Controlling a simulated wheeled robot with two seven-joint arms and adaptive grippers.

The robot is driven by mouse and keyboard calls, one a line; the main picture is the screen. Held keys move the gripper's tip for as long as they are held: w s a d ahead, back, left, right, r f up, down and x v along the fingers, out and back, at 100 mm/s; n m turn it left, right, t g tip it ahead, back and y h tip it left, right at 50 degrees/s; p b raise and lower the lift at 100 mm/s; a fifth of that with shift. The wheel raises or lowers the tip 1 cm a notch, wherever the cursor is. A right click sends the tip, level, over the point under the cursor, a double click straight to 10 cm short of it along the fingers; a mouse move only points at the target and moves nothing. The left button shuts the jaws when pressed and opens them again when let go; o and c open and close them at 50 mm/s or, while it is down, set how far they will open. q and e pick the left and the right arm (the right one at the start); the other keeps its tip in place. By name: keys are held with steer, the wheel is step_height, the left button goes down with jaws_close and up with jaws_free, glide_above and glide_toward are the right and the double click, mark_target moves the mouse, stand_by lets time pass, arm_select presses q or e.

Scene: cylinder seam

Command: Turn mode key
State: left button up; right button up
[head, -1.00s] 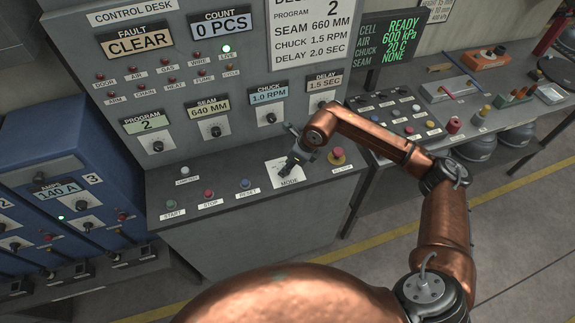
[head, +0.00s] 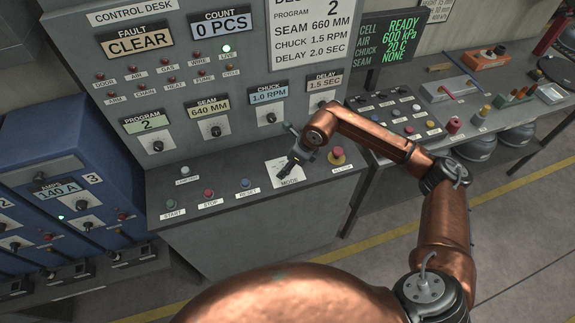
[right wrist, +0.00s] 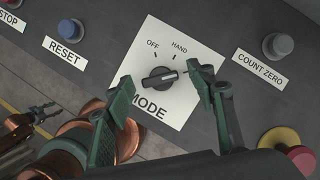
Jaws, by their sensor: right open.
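The mode key (right wrist: 158,78) is a black knob on a white plate (right wrist: 180,108) marked MODE, OFF and HAND. The pale line on the knob points right, towards one of my fingers. My right gripper (right wrist: 161,77) is open, with one green finger on each side of the knob; I cannot tell if either touches it. The right finger covers part of the plate. In the head view, the right gripper (head: 289,167) is over the MODE plate (head: 279,169) and hides the key. A dark gripper, apparently my left (right wrist: 44,112), shows small at the left of the wrist view, its jaws unclear.
The blue RESET button (right wrist: 71,29) lies left of the plate and the grey COUNT ZERO button (right wrist: 277,45) right of it. A red mushroom button on a yellow base (head: 337,155) stands close to the right gripper. The upright panel (head: 190,95) rises behind the desk.

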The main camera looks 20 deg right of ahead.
steer(key=v, duration=1.2)
